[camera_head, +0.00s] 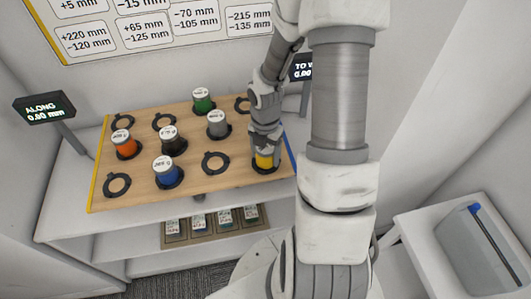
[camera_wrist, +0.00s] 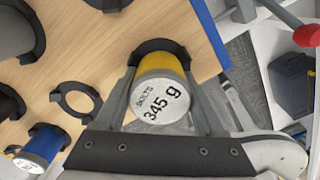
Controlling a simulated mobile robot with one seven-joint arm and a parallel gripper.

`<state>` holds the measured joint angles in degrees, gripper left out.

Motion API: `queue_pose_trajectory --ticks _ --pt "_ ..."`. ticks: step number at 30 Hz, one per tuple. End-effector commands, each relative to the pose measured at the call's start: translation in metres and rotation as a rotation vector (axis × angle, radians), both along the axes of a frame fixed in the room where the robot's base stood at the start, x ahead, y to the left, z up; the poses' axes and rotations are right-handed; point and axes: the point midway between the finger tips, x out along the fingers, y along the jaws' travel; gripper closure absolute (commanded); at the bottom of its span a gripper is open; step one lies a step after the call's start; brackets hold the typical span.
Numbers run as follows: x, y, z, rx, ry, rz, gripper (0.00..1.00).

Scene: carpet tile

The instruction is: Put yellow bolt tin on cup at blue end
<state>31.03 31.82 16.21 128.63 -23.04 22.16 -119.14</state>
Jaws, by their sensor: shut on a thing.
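The yellow bolt tin (camera_head: 265,160) has a white lid. In the wrist view the tin (camera_wrist: 162,65) reads "BOLTS 345 g". My gripper (camera_head: 265,149) is above the board's near right corner, shut on the tin; its fingers (camera_wrist: 163,82) lie on either side of it. The tin is upright at the black cup (camera_head: 267,168) by the board's blue end (camera_head: 289,158). The cup's dark ring (camera_wrist: 157,46) shows around the tin's far side. I cannot tell whether the tin is fully seated. My wrist hides part of it.
The wooden board (camera_head: 138,189) holds orange (camera_head: 126,148), black (camera_head: 173,144), blue (camera_head: 166,174), grey (camera_head: 217,127) and green (camera_head: 203,102) tins. An empty ring (camera_head: 215,163) is left of the yellow tin.

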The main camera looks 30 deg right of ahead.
Motion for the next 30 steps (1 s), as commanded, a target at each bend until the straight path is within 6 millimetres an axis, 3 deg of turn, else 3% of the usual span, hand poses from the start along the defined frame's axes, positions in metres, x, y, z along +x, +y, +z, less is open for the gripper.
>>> queue_pose_trajectory --ticks 23,24,28,30 --pt "-0.003 0.000 -0.017 0.003 0.005 -0.004 1.00" --pt "-0.003 0.000 -0.017 0.003 0.005 -0.004 0.27" --pt "-0.003 0.000 -0.018 0.002 0.006 -0.004 0.04" --pt "-0.003 0.000 -0.018 0.003 0.007 -0.004 0.00"
